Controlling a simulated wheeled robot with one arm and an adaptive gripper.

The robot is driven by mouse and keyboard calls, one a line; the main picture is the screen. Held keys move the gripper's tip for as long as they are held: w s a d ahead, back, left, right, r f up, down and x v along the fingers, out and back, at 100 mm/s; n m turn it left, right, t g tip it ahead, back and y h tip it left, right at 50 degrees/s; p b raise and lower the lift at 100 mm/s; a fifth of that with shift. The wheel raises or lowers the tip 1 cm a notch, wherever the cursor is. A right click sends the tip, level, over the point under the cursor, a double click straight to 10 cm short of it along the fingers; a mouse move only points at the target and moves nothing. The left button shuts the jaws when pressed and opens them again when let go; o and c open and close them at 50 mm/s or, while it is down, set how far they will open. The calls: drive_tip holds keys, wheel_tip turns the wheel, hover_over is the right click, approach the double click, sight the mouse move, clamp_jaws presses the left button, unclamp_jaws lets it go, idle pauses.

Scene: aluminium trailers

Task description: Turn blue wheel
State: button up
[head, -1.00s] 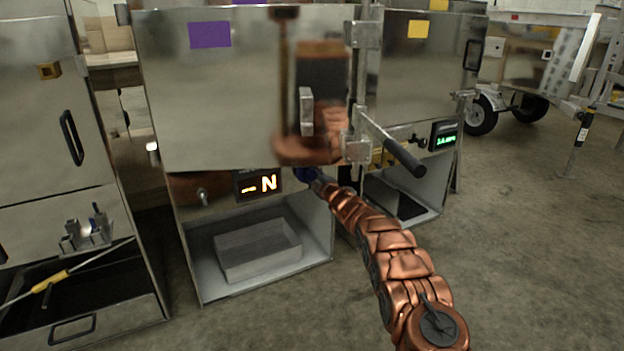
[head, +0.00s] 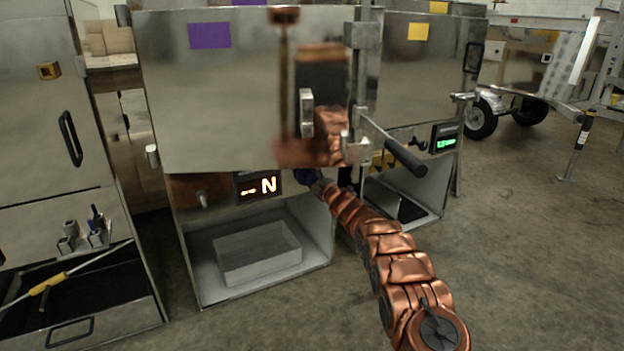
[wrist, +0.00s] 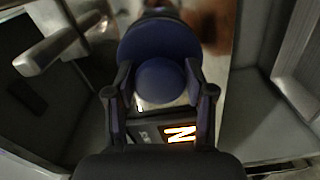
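The blue wheel (wrist: 160,50) fills the upper middle of the wrist view, with a round blue hub facing the camera. My gripper (wrist: 159,72) has one finger on each side of that hub, and both tips overlap the wheel's face. The fingers are apart, but I cannot tell whether they press on the hub or only straddle it. In the head view the wheel (head: 306,175) is a small dark blue patch beside the lit display. My gripper's end (head: 318,184) meets it there, and its fingers cannot be made out.
The orange display (head: 258,186) reading "N" is left of the wheel, above an open compartment with a grey bin (head: 258,265). A dark bar handle (head: 405,158) sticks out at right. A green display (head: 445,137) is farther right. The floor at lower right is clear.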

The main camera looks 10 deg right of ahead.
sight(313, 178)
drive_tip(key=shift+o, duration=1.4)
drive_tip(key=shift+s, duration=0.15)
drive_tip(key=shift+s, duration=0.3)
drive_tip(key=shift+s+d+f, duration=0.1)
drive_tip(key=shift+s+d, duration=0.1)
drive_tip(key=shift+s, duration=0.3)
drive_tip(key=shift+r+v, duration=0.2)
drive_tip(key=shift+v, duration=1.6)
drive_tip(key=v, duration=0.6)
drive_tip(key=shift+s, duration=0.25)
drive_tip(key=shift+d, duration=0.1)
